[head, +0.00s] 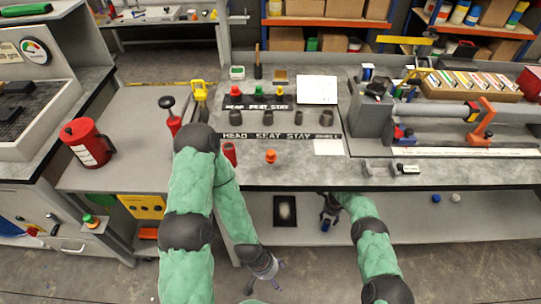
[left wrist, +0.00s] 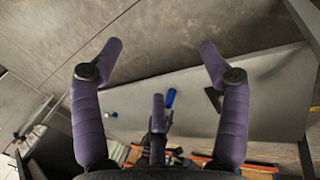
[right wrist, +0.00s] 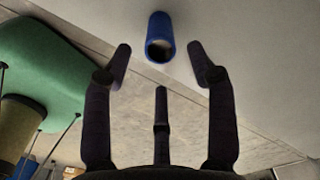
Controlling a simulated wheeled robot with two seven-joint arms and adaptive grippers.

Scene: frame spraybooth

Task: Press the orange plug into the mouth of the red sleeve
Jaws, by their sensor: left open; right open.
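The orange plug (head: 270,156) stands on the grey bench top near its front edge in the head view. The red sleeve (head: 230,153) stands to its left, partly hidden behind my left arm; its mouth looks dark and empty. My left gripper (head: 268,285) hangs low in front of the bench, open and empty; its spread fingers show in the left wrist view (left wrist: 157,52). My right gripper (head: 326,213) is open at the lower shelf, and in the right wrist view (right wrist: 158,52) a blue tube lies just beyond its fingertips, not held.
The blue tube (right wrist: 160,32) is on the lower shelf (head: 400,215). A dark rectangular pad (head: 285,211) and small balls also lie there. Behind the plug are a labelled strip (head: 278,136) and several dark cups. A red jug (head: 86,143) stands at left, a clamp rig (head: 430,125) at right.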

